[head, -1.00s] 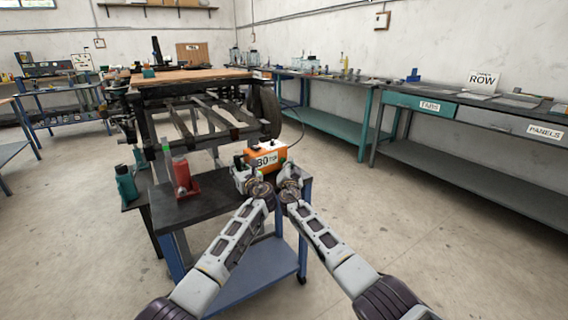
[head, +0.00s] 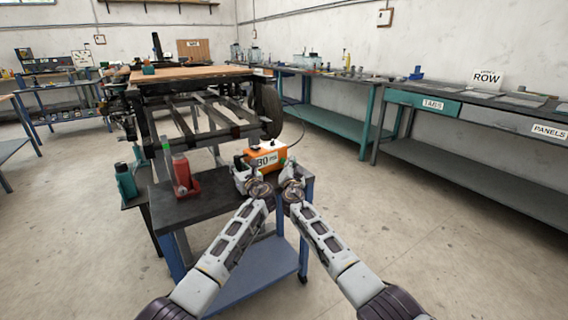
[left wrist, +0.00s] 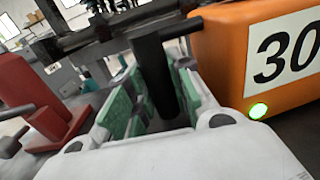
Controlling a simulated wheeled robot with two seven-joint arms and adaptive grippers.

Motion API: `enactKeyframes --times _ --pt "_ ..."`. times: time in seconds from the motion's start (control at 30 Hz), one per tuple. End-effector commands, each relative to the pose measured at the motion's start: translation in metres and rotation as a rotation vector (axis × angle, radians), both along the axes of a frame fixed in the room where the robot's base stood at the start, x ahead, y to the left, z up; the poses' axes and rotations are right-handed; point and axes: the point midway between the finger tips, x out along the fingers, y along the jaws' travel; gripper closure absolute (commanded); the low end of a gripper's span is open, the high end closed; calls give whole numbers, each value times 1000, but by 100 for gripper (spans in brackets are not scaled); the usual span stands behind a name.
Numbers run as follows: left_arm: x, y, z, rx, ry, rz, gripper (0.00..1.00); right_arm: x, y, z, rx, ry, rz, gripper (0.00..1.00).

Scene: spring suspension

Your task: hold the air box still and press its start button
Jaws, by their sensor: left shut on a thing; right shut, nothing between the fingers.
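The air box (head: 268,152) is orange with a white number label and stands on the dark cart top. In the left wrist view the box (left wrist: 220,50) shows "30" and a lit green round button (left wrist: 258,111) low on its face. My left gripper (head: 243,172) is shut on a black upright bar (left wrist: 153,70) beside the box, its green-padded fingers (left wrist: 150,105) on either side of the bar. My right gripper (head: 291,175) is shut and empty, at the box's front right. Whether it touches the box is hard to tell.
A red bottle jack (head: 182,176) stands on the cart top (head: 205,205) left of the box, with a teal bottle (head: 126,183) further left. A vehicle frame (head: 205,115) stands behind. A grey workbench (head: 480,120) runs along the right wall. Floor on the right is clear.

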Motion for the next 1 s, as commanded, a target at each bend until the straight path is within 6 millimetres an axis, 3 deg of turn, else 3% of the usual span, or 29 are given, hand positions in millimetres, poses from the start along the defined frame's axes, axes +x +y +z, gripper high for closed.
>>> enactKeyframes --times 0.03,0.6,1.0 --pt "0 0 3 -2 -5 -1 100 -3 7 12 17 -14 14 100" --pt "0 0 1 0 -2 -1 100 -28 -19 5 4 -7 5 100" --pt "0 -1 1 1 -1 -1 100 -31 -22 4 0 -5 4 100"
